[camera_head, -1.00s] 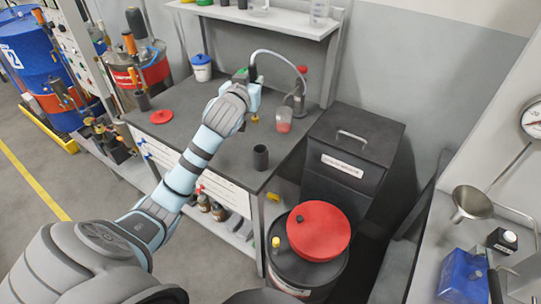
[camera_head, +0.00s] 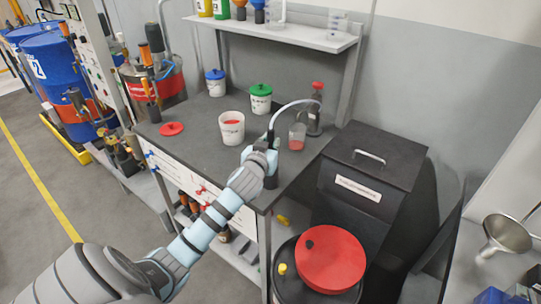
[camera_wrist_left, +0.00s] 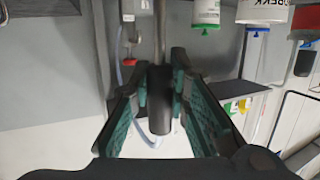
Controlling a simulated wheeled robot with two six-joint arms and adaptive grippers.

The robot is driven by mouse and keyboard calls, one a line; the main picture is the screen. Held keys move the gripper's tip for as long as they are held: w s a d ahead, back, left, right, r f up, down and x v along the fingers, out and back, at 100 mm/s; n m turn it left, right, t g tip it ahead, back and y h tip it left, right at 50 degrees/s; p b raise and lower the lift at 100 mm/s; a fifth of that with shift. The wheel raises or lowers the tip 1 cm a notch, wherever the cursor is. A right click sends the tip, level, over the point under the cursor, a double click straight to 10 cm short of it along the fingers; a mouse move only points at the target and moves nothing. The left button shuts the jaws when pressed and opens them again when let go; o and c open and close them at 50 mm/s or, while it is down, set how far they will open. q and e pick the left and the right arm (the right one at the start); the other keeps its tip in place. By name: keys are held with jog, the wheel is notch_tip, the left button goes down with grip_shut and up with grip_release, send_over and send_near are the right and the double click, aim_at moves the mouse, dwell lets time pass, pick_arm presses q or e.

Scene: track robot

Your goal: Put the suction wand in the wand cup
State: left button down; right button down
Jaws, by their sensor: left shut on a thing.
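My left gripper (camera_head: 262,152) is shut on the suction wand (camera_head: 271,138), near the front right of the grey bench. The wand's dark handle stands roughly upright, and a pale hose (camera_head: 293,104) arcs from its top to a red-capped bottle (camera_head: 315,112). In the left wrist view the black wand (camera_wrist_left: 160,100) sits between the teal pads of my gripper (camera_wrist_left: 165,95). I cannot tell whether the wand's lower end is inside the cup. My right gripper is not in view.
A clear beaker with red liquid (camera_head: 297,139) stands close right of the wand. A white tub with red contents (camera_head: 232,129), a green-lidded tub (camera_head: 260,100) and a blue-lidded tub (camera_head: 215,83) stand behind. A red lid (camera_head: 171,128) lies at the left.

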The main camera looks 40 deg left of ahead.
pick_arm(q)
jog(key=f, duration=0.3)
jog(key=shift+s+b, duration=0.25)
jog(key=shift+b, duration=0.05)
jog(key=shift+w, duration=0.1)
jog(key=shift+f, duration=0.2)
jog(key=c, duration=1.5)
grip_release()
jog(key=shift+r, duration=0.1)
jog(key=shift+c, duration=0.2)
